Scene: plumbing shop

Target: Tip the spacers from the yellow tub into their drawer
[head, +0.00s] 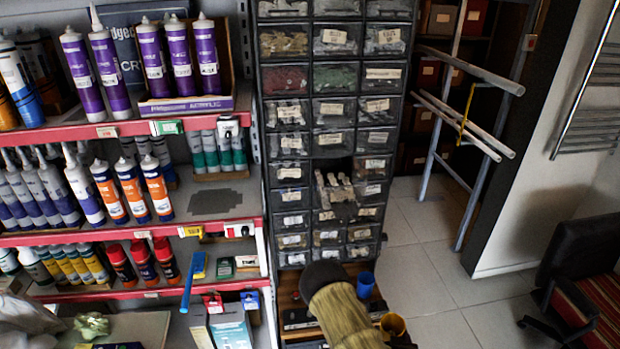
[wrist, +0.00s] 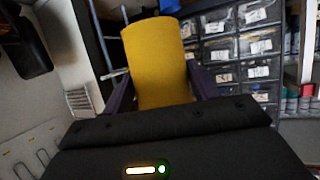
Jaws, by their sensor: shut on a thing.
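My gripper (wrist: 166,88) is shut on the yellow tub (wrist: 158,50), with a dark purple finger on each side of it in the wrist view. In the head view a yellow tub (head: 393,324) shows low in the picture, right of my sleeved arm, with its mouth upward. Its contents cannot be made out. One drawer (head: 343,212) of the dark drawer cabinet (head: 313,152) stands pulled out, with pale pieces in it and a dark gap above. The tub is below and to the right of this drawer in the head view, apart from it.
A blue tub (head: 366,285) stands on a wooden surface (head: 290,297) at the cabinet's foot. Shelves of cartridges (head: 160,225) are at the left. A pipe rack (head: 465,125) and a chair (head: 580,270) are at the right. The tiled floor (head: 425,265) between is clear.

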